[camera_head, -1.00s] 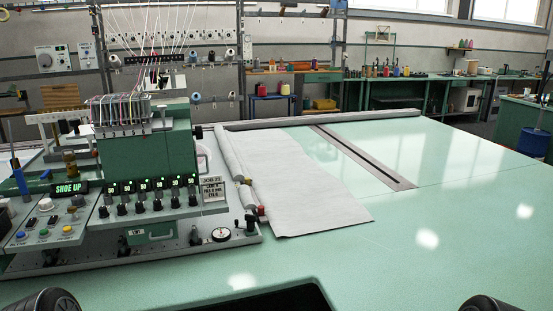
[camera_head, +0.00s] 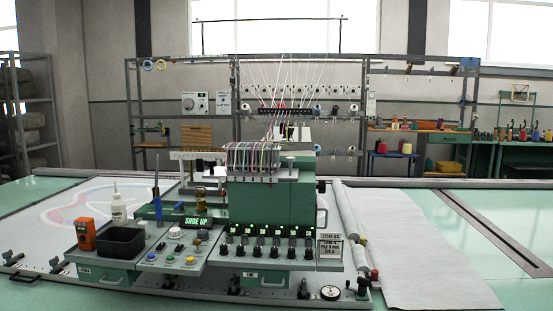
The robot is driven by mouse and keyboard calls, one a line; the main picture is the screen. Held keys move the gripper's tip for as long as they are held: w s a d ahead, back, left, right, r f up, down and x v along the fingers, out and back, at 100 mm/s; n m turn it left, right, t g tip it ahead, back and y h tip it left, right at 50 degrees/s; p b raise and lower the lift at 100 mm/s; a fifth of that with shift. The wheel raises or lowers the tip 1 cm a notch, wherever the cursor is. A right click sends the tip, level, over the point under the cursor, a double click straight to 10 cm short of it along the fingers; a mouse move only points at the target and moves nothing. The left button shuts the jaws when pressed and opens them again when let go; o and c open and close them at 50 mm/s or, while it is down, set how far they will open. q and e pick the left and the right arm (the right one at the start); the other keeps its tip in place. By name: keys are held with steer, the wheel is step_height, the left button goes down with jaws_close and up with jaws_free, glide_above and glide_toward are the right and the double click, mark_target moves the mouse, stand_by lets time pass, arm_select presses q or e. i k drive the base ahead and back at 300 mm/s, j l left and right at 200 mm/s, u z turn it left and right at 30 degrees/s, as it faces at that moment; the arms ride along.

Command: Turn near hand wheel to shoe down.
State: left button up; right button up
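The green tufting machine head (camera_head: 270,205) stands in the middle of the view on its grey bed. A small display (camera_head: 184,221) on the control panel reads "SHOE UP" in green. A dark round knob (camera_head: 321,186) sits on the right side of the head. Small dark knobs (camera_head: 304,289) stand along the bed's front edge. I cannot tell which of these, if any, is the near hand wheel. The shoe cannot be made out. Neither of my grippers is in view.
A control panel with coloured buttons (camera_head: 171,257), a black bin (camera_head: 120,240), an orange device (camera_head: 85,235) and a white bottle (camera_head: 118,208) sit left of the head. A round gauge (camera_head: 330,293) lies front right. Grey cloth (camera_head: 415,250) covers the table at right.

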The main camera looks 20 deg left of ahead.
mark_target(321, 185)
steer(key=i+j, duration=0.7)
steer(key=i, duration=0.2)
